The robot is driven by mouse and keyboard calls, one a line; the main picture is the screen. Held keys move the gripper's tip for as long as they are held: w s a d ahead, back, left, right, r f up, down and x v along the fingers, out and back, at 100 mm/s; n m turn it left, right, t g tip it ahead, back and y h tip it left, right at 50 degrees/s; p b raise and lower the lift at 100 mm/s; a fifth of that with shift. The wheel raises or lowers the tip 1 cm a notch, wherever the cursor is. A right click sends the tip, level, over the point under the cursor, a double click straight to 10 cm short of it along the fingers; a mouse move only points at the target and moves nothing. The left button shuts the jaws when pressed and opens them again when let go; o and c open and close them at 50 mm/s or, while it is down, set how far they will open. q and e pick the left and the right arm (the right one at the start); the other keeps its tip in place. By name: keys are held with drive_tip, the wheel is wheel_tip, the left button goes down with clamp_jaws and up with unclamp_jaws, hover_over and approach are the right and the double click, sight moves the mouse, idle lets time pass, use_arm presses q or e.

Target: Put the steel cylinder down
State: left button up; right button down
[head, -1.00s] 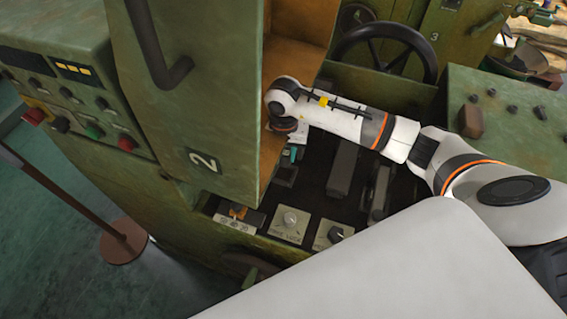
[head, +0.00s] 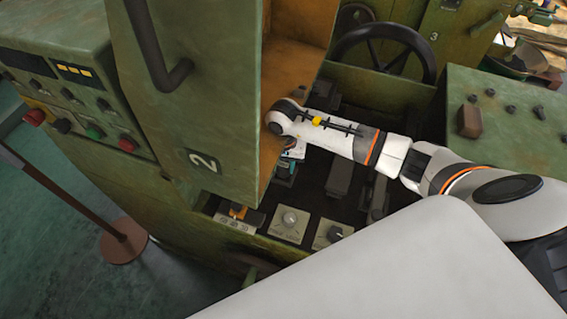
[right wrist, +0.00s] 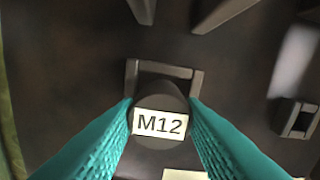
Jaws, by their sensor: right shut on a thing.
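My right gripper (head: 285,172) reaches down inside the green machine, among dark parts below the open door; its fingers show only as a small teal patch in the head view. In the right wrist view the two teal fingers of the right gripper (right wrist: 160,112) are shut on a dark round steel cylinder (right wrist: 160,92). A white label reading M12 (right wrist: 158,124) shows at the cylinder between the fingertips. A dark squared bracket (right wrist: 165,68) frames the cylinder's far side. I cannot tell whether the cylinder touches the surface below. My left gripper is not in view.
The green door marked 2 (head: 200,130) stands close left of my right wrist. Dark blocks (head: 341,178) stand right of the gripper. Panels with knobs (head: 289,222) line the front. A handwheel (head: 385,48) is behind. Another dark socket (right wrist: 298,120) lies to the right.

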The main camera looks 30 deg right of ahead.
sight(283, 165)
drive_tip(key=shift+f+b, duration=0.3)
drive_tip(key=c, duration=0.9)
unclamp_jaws()
drive_tip(key=shift+c, duration=0.2)
drive_tip(key=shift+r, duration=0.1)
drive_tip(key=shift+r+p, duration=0.2)
drive_tip(key=shift+p, duration=0.2)
drive_tip(key=shift+r+p, duration=0.4)
drive_tip(key=shift+p, duration=0.05)
wheel_tip(283, 165, up, 12)
drive_tip(key=b, duration=0.3)
